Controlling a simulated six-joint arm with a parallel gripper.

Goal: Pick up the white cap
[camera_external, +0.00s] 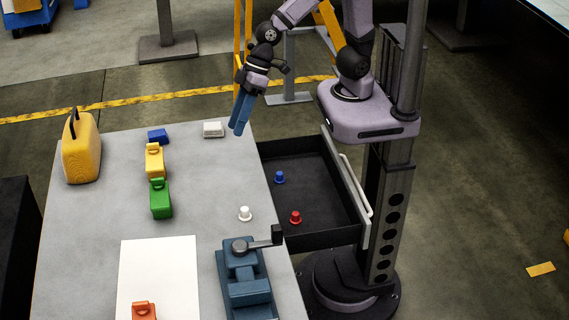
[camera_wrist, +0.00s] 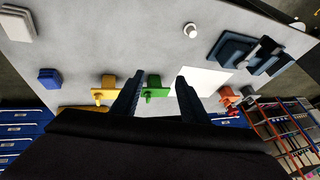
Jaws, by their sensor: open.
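The white cap (camera_external: 245,214) stands on the grey table near its right edge, just behind the blue vise. It also shows in the wrist view (camera_wrist: 191,30) at the top, right of centre, clear of other things. My gripper (camera_external: 239,116) is above the far right corner of the table, well away from the cap. In the wrist view its two dark fingers (camera_wrist: 157,88) are spread apart with nothing held between them.
A blue vise (camera_external: 247,283) with a dark handle stands before the cap. An open drawer (camera_external: 315,190) at the right holds a blue cap (camera_external: 279,177) and a red cap (camera_external: 295,217). The table's middle is clear.

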